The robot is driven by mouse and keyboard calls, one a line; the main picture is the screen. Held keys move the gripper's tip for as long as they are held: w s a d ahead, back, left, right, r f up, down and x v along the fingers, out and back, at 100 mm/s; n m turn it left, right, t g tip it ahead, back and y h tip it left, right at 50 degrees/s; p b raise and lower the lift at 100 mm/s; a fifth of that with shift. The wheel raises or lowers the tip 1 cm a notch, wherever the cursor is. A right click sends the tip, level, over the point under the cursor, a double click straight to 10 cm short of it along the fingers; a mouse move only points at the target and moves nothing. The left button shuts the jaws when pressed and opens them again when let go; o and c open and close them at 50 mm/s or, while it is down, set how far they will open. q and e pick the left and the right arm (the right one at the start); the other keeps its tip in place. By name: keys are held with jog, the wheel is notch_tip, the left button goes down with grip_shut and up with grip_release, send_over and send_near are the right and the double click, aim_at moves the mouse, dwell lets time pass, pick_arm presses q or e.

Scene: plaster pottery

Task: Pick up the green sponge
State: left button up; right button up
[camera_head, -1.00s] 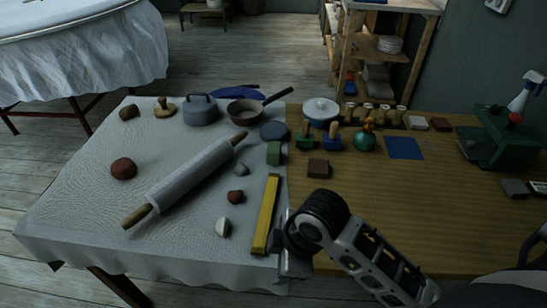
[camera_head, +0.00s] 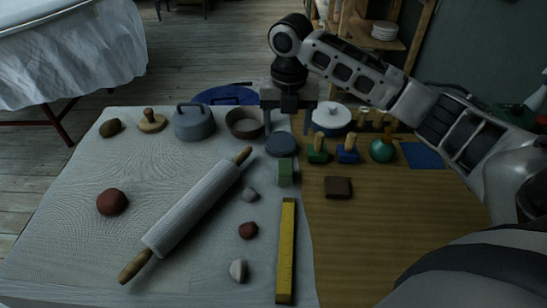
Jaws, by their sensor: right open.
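A green block, the sponge (camera_head: 285,171), lies on the white cloth near its border with the bare wood, just in front of a round blue-grey disc (camera_head: 281,144). My right gripper (camera_head: 287,127) points down with its two fingers apart and nothing between them. It is above the far part of the table, behind the sponge in the picture and apart from it. It hides part of the pan (camera_head: 243,123) and its handle. My left gripper is not in view.
A rolling pin (camera_head: 190,215) lies left of the sponge. A yellow bar (camera_head: 286,250) lies in front of it, and a brown block (camera_head: 338,187) to its right. Green (camera_head: 317,152) and blue (camera_head: 347,154) stamps and a lidded white pot (camera_head: 331,119) stand at the back right.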

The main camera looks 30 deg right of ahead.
send_over(285, 170)
jog(key=f, duration=0.5)
jog(key=shift+s+d+f, duration=0.1)
jog(key=shift+d+f, duration=0.1)
jog(key=shift+f, duration=0.1)
notch_tip(285, 170, down, 4)
jog(key=shift+a+f, duration=0.15)
jog(key=shift+f, duration=2.75)
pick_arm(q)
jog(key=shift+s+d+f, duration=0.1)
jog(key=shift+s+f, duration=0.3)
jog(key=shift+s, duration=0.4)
pick_arm(e)
jog(key=c, duration=1)
